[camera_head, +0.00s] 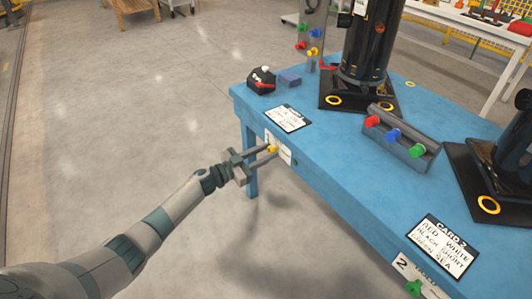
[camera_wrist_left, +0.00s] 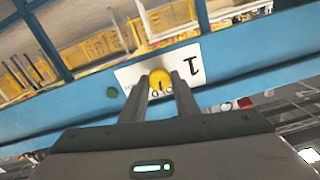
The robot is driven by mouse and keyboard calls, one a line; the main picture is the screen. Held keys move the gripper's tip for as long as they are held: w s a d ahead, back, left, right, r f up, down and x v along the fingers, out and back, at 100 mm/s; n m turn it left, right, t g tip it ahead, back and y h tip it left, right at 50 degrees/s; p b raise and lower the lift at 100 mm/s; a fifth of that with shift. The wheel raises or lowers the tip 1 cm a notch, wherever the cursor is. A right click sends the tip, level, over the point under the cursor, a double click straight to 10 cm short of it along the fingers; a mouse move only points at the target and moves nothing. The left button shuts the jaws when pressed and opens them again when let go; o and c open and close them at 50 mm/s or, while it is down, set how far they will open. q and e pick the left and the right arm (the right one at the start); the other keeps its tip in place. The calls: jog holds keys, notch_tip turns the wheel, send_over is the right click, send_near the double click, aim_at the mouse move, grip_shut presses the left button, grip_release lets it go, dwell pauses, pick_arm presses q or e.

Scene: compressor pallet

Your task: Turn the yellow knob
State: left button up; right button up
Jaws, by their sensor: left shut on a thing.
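The yellow knob (camera_head: 272,149) sits on a white label plate (camera_head: 284,155) on the front edge of the blue table, near its left corner. My left gripper (camera_head: 270,153) reaches it from the left, with its two fingers on either side of the knob. In the left wrist view the yellow knob (camera_wrist_left: 160,79) shows between the fingertips (camera_wrist_left: 161,82), in front of the white plate marked 1 (camera_wrist_left: 192,66). The gripper is shut on the knob. A dark mark shows on the knob's face. My right gripper is not in view.
The blue table (camera_head: 350,170) bears a block with red, blue and green knobs (camera_head: 402,135), dark compressors (camera_head: 365,50), a card (camera_head: 289,118) and CARD 2 (camera_head: 442,247). A green knob (camera_head: 414,287) is on the front edge at plate 2. Floor left of the table is clear.

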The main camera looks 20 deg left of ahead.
pick_arm(q)
jog(key=m, duration=0.2)
jog(key=shift+m, duration=0.3)
jog(key=m+b, duration=0.1)
jog(key=m, duration=0.2)
jog(key=shift+s+f+m, duration=0.1)
jog(key=shift+m, duration=0.2)
jog(key=m+b, duration=0.1)
jog(key=m, duration=0.2)
jog(key=shift+f+m, duration=0.1)
jog(key=shift+m, duration=0.2)
jog(key=shift+d+m+b, duration=0.1)
jog(key=shift+m+b, duration=1.35)
jog(key=shift+m, duration=1.75)
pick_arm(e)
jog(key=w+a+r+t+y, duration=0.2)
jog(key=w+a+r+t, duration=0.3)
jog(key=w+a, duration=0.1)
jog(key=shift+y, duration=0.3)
